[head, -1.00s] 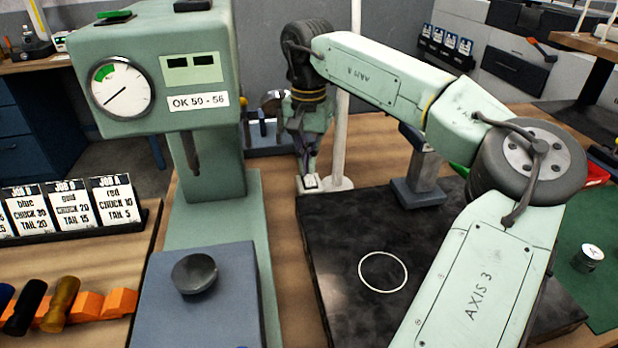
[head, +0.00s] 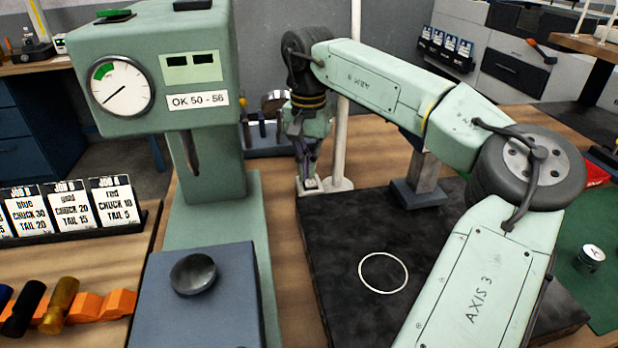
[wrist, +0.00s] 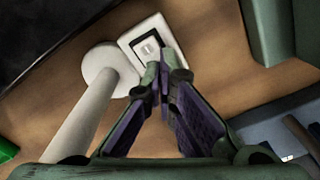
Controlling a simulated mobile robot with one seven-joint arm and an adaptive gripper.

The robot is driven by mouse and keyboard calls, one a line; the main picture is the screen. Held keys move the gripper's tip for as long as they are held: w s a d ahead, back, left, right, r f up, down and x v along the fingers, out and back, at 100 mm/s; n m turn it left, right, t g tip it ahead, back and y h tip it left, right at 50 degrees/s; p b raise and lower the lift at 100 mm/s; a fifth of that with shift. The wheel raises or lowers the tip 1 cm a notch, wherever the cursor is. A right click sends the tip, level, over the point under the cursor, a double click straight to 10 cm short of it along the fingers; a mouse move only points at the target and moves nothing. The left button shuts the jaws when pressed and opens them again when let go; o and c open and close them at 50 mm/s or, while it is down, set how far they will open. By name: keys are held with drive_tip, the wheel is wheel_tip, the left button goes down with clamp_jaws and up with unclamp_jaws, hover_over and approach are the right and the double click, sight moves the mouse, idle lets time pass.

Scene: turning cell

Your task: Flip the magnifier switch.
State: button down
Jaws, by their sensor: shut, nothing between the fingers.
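The magnifier switch (wrist: 148,46) is a small white plate with a dark-framed white rocker, lying on the wooden bench top. In the head view the switch (head: 302,188) is partly hidden by my gripper (head: 309,178), which points down at it. In the wrist view my gripper (wrist: 162,80) has its purple fingers together at the tips, empty, at the near edge of the plate. I cannot tell whether the tips touch the rocker. A white post (wrist: 82,122) stands on a round base (wrist: 108,72) beside the switch.
A green press with a dial (head: 122,88) stands left of my gripper. A black slab (head: 335,250) with a white ring lies in front, and a grey block (head: 420,190) stands on its far side. A rack of tools (head: 262,142) is behind.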

drive_tip(key=shift+r+p, duration=1.2)
drive_tip(key=shift+r, duration=0.15)
drive_tip(key=shift+r+b, duration=0.3)
drive_tip(key=shift+r, duration=1.8)
